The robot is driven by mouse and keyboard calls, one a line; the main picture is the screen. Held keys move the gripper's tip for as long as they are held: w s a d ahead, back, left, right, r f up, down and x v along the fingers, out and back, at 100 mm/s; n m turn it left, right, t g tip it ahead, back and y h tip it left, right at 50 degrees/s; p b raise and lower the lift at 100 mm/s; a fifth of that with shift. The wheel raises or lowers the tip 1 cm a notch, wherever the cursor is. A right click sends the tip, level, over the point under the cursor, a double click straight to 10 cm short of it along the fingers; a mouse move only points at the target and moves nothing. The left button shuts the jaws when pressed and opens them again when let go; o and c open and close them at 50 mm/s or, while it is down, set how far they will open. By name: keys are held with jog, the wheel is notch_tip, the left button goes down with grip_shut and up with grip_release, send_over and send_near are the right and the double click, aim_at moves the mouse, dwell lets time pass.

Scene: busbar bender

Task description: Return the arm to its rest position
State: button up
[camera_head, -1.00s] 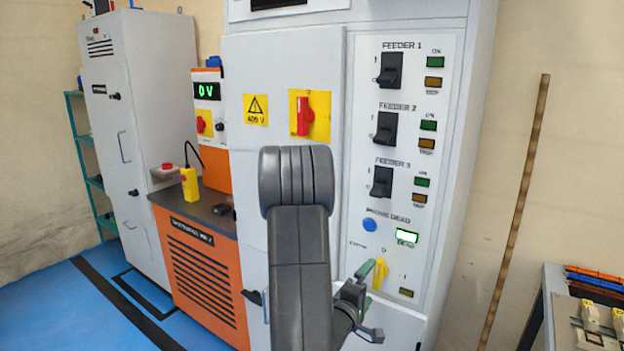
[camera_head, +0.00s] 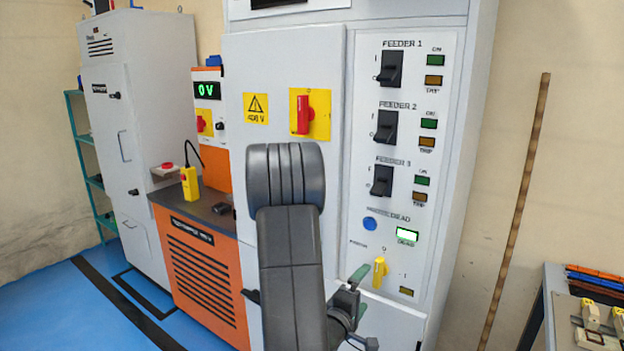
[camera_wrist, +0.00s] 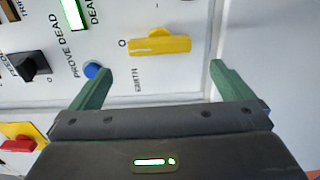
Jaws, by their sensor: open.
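My gripper (camera_wrist: 155,85) is open and empty in the wrist view, its two green fingers spread wide. It faces the lower part of the feeder panel, near the yellow earth switch (camera_wrist: 160,44) and the blue button (camera_wrist: 92,70). In the head view my gripper (camera_head: 359,292) is partly hidden behind my dark arm, just below the yellow earth switch (camera_head: 379,271). The fingers look apart from the switch. The switch handle stands upright in the head view.
The tall grey cabinet (camera_head: 465,130) stands close in front, with feeder switches (camera_head: 388,126) and a red handle (camera_head: 303,115). An orange tester unit (camera_head: 205,262) stands left. A grey bench (camera_head: 553,310) is at lower right. Blue floor (camera_head: 60,310) is open at left.

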aim_at(376, 274)
jog(key=x, duration=0.7)
jog(key=shift+d+p, duration=0.15)
jog(key=shift+p, duration=0.25)
jog(key=shift+w+f+m, duration=0.1)
jog(key=shift+w+m, duration=0.15)
jog(key=shift+m, duration=0.05)
jog(key=shift+s+m+b, duration=0.1)
jog(key=shift+m+b, duration=0.25)
jog(key=shift+m, duration=0.45)
jog(key=m, duration=0.7)
jog(key=shift+r, duration=0.3)
jog(key=m, duration=0.5)
jog(key=shift+s+d+r+p, duration=0.1)
jog(key=shift+d+p, duration=0.05)
jog(key=shift+p, duration=0.15)
jog(key=shift+m+p, duration=0.8)
jog(key=shift+m, duration=1.1)
